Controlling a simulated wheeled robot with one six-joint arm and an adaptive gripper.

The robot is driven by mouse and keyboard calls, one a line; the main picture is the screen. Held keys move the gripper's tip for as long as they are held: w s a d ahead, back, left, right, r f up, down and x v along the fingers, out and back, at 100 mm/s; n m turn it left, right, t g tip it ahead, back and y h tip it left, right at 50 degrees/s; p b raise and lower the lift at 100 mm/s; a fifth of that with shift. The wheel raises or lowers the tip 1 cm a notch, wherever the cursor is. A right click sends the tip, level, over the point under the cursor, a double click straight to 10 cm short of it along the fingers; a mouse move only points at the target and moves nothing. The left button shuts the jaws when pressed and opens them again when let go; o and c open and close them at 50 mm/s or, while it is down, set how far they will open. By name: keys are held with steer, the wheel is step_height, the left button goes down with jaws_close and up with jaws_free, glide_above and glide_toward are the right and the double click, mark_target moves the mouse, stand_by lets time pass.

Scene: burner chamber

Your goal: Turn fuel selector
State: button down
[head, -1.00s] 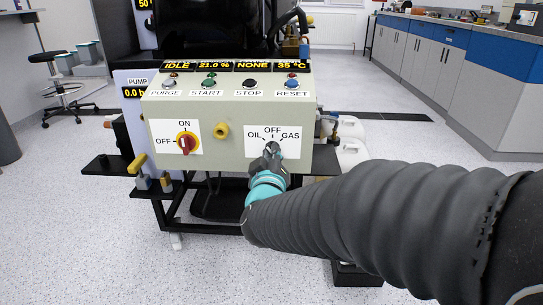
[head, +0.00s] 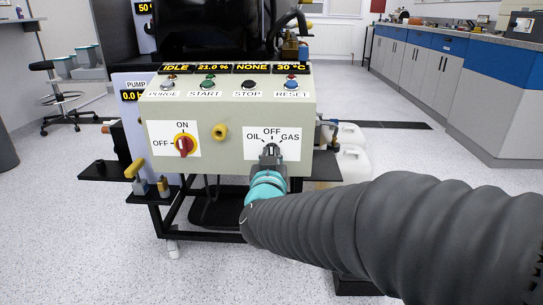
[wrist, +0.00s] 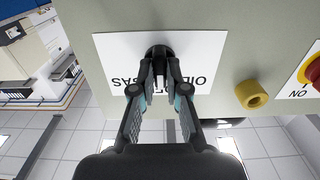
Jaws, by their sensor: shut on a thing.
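The fuel selector is a dark knob (wrist: 159,51) on a white label plate (head: 289,150) marked OIL, OFF and GAS, at the lower right of the beige control panel's front. My gripper (head: 271,150) reaches it from below in the head view and hides most of it. In the wrist view my gripper (wrist: 160,63) has its two fingers closed around the knob, one on each side. The label appears upside down there and is partly covered by the fingers. I cannot clearly tell which mark the knob points to.
A red on/off switch (head: 185,145) and a yellow round fitting (head: 219,132) sit left of the selector. Coloured push buttons, including green START (head: 208,83), line the sloping top under displays reading IDLE, 21.0 %, NONE and 30 °C. White canisters (head: 350,160) stand to the right.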

stand_by(0.4)
steer(key=c, duration=1.2)
jaws_free()
steer(key=s, duration=1.2)
steer(key=shift+a, duration=0.2)
